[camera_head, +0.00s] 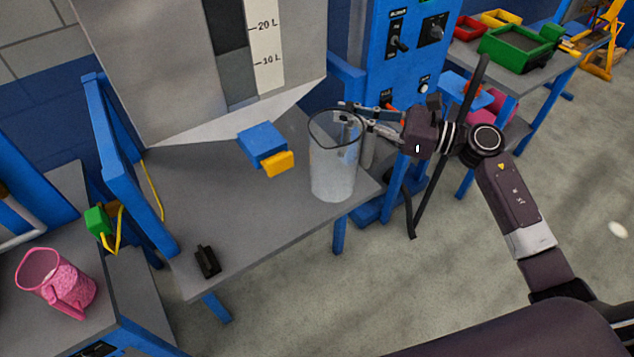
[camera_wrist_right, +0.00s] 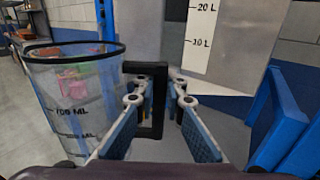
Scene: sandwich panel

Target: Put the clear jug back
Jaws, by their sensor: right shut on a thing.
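The clear jug (camera_head: 333,170) has a dark rim and stands upright at the right end of the grey table. It also shows at the left of the right wrist view (camera_wrist_right: 75,105), with ML marks on its side. My right gripper (camera_head: 345,112) reaches in from the right at the jug's upper part. In the right wrist view the black handle (camera_wrist_right: 158,100) is between its blue-padded fingers, and it is shut on the handle. I cannot tell whether the jug's base touches the table. My left gripper is not in view.
The grey table (camera_head: 225,215) holds a blue block with a yellow part (camera_head: 262,145) and a small black object (camera_head: 207,262). A tall panel with a litre scale (camera_head: 264,45) stands behind. A pink jug (camera_head: 60,282) is at lower left. A blue control cabinet (camera_head: 385,75) stands behind right.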

